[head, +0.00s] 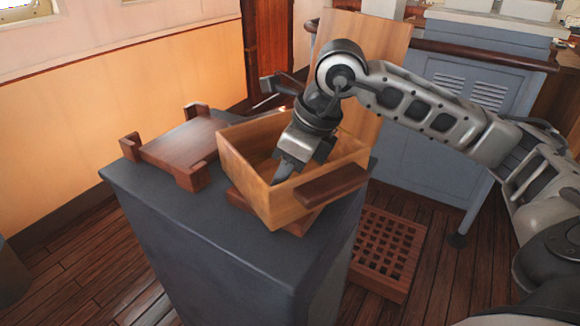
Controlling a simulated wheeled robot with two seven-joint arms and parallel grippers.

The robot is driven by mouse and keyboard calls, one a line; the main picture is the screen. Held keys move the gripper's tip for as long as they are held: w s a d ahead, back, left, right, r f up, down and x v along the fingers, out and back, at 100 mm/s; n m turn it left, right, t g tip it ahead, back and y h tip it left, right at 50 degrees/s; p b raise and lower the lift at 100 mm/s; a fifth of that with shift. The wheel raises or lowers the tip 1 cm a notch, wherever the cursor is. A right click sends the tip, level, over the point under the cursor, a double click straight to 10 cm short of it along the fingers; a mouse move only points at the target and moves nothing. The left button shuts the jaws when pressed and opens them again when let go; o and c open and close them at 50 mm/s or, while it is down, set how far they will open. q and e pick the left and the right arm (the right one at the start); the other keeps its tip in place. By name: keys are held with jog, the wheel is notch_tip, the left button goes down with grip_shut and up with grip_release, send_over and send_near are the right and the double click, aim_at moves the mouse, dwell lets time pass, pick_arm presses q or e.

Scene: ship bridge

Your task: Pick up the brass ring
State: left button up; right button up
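I cannot make out the brass ring; the near wall of the box and my gripper hide part of the box's inside. An open wooden box (262,205) sits tilted in the picture on the dark pedestal. My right gripper (284,172) points down into the box, its tips low between the walls. Whether its fingers are apart or closed on anything is not clear. My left gripper is not in view.
The pedestal's dark top (180,215) has a dark wooden tray (185,147) with raised corners at its left. A light wooden panel (365,45) stands upright behind the box. A wooden grate (387,247) lies on the floor at right.

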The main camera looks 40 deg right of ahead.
jog(key=shift+w+f, duration=0.1)
jog(key=shift+f, duration=0.25)
grip_shut()
jog(key=shift+r, duration=0.1)
